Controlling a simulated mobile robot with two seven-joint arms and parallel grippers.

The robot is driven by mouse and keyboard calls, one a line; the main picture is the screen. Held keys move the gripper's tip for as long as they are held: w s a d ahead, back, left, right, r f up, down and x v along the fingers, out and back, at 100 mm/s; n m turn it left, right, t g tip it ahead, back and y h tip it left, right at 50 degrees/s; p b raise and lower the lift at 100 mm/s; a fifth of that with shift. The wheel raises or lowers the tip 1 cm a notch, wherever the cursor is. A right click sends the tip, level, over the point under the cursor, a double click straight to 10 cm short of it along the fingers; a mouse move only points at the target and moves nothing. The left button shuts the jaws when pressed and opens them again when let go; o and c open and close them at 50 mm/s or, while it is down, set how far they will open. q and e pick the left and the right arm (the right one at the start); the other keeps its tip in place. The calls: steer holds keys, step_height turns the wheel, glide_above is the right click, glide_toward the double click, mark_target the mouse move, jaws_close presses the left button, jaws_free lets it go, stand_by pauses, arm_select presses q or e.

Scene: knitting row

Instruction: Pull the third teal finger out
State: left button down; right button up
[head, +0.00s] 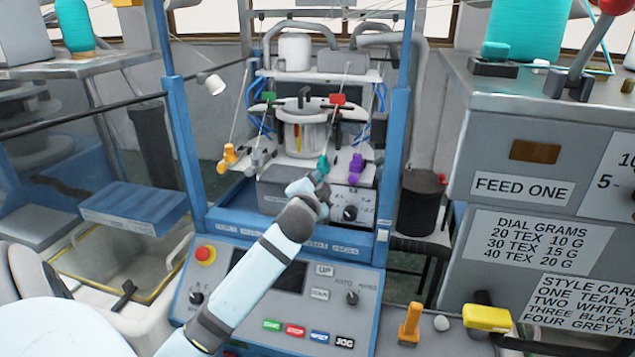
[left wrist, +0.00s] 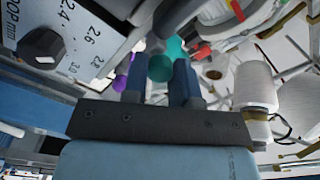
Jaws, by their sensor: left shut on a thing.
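The teal finger (head: 323,163) is third from the left in a row on the front of the knitting machine. An orange finger (head: 228,154) and a grey finger (head: 256,158) stand to its left, and a purple finger (head: 356,166) to its right. My left gripper (head: 318,178) reaches up to the teal finger and partly hides it. In the left wrist view, the two blue jaws (left wrist: 160,82) are shut on the teal finger (left wrist: 161,67), whose round end shows between them. The purple finger (left wrist: 119,83) shows just beside the left jaw. My right gripper is not in view.
A control panel (head: 330,315) with buttons and a red stop knob (head: 205,254) lies below my left arm. Blue posts (head: 391,150) frame the machine. A dial (head: 350,213) is just below the purple finger. A grey cabinet (head: 545,120) with signs stands at right.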

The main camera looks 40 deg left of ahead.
arm_select(q)
steer(key=c, duration=0.9)
jaws_free()
steer(key=b+v, duration=0.3)
steer(key=v, duration=1.1)
